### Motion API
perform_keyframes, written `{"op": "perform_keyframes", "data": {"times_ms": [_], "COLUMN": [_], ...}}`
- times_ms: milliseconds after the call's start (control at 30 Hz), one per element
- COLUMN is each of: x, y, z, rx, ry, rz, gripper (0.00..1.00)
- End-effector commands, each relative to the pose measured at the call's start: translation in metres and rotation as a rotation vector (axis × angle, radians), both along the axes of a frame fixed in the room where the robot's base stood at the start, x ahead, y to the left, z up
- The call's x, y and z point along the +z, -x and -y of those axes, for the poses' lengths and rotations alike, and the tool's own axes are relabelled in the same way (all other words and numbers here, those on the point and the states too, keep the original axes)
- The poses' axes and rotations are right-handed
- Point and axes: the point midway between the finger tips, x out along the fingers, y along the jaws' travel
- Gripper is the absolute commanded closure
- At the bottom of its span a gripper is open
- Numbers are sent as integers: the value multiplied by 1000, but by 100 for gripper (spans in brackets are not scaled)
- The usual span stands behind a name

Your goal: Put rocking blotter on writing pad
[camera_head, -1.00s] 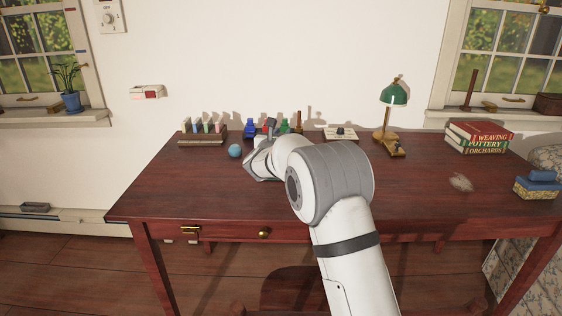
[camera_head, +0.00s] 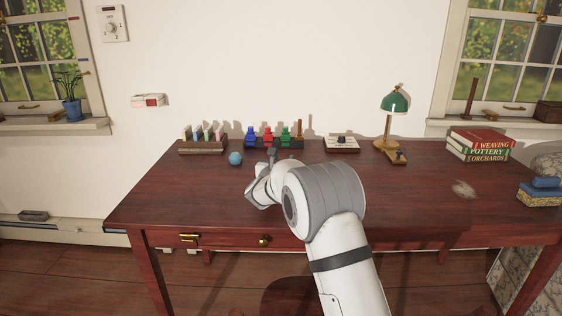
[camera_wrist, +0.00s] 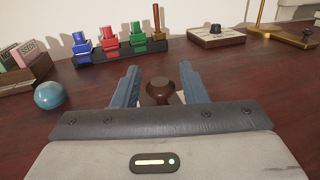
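A dark brown turned knob (camera_wrist: 161,90), which looks like the handle of the rocking blotter, stands between my fingertips in the wrist view. The blotter's body below it is mostly hidden by my gripper, with small pale patches beside the knob. My gripper (camera_wrist: 161,86) is open, with one blue-grey finger on each side of the knob and narrow gaps showing. In the head view my gripper (camera_head: 271,156) is low over the desk and my arm hides the blotter. I cannot make out a writing pad in either view.
The desk (camera_head: 420,200) is mostly clear on the right. A blue ball (camera_wrist: 48,95) lies left of my gripper. Books (camera_head: 480,144) are at the right.

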Motion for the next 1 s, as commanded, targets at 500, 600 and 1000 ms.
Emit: {"op": "perform_keyframes", "data": {"times_ms": [500, 600, 1000], "x": [3, 4, 3], "y": [12, 30, 104], "z": [-3, -8, -27], "rx": [0, 1, 0], "ry": [0, 1, 1], "rz": [0, 0, -1], "gripper": [52, 52, 52]}}
